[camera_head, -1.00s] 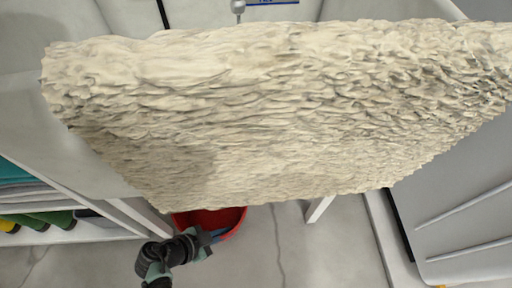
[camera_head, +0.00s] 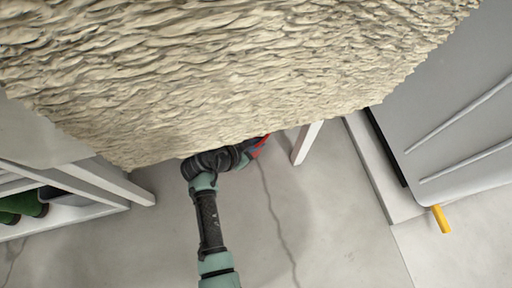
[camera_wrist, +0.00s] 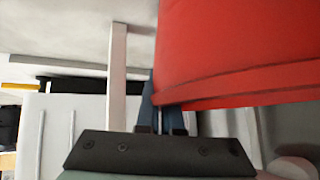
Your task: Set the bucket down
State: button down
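The red bucket (camera_wrist: 240,45) fills the upper right of the wrist view, its rim tilted in the picture. The dark fingers of my gripper (camera_wrist: 163,112) meet the bucket at its rim and appear shut on it. In the head view only a small red piece of the bucket (camera_head: 262,143) shows at the end of my arm, past the edge of a cream, rough-textured slab. The slab hides the rest of the bucket and most of my gripper. I cannot tell whether the bucket touches the floor.
The cream slab (camera_head: 230,75) spans the upper head view, with a white leg (camera_head: 306,143) near the bucket. White shelving (camera_head: 85,205) with green items is at left. A grey unit (camera_head: 460,130) with a yellow peg stands at right. The grey floor (camera_head: 330,235) between is clear.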

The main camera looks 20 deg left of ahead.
jog(key=shift+f+b, duration=1.05)
jog(key=shift+f, duration=0.35)
jog(key=shift+f, duration=0.15)
jog(key=c, duration=1.1)
grip_release()
jog(key=shift+p+v, duration=4.35)
jog(key=shift+v, duration=1.8)
